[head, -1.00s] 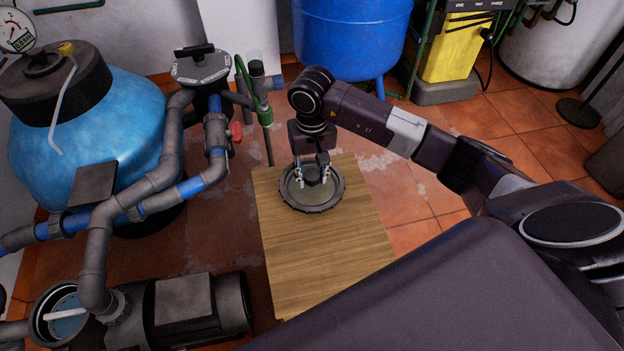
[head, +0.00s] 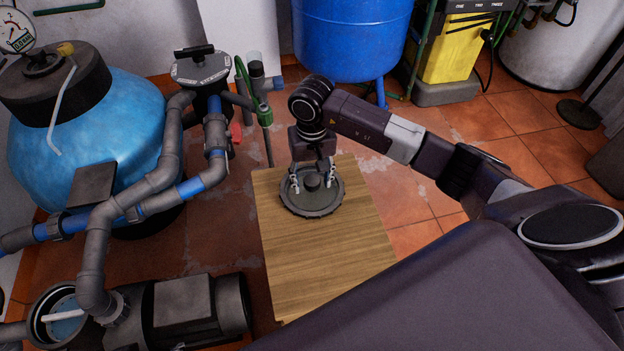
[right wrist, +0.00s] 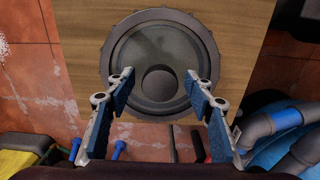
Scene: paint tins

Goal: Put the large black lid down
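The large black lid (head: 312,208), round with a ridged rim and a central knob, lies flat on the wooden table top (head: 325,260), near its far end. It also shows in the right wrist view (right wrist: 125,55). My right gripper (head: 313,184) is above the lid, with its fingers spread on either side of the knob. In the right wrist view, the fingertips (right wrist: 160,82) are apart, with a gap between each finger and the knob. My left gripper is not in view.
The table's near part is bare. A blue tank (head: 95,125) with grey pipes and a pump (head: 185,310) stand on the left. A blue drum (head: 350,35) and a yellow container (head: 452,48) stand behind. Tiled floor surrounds the table.

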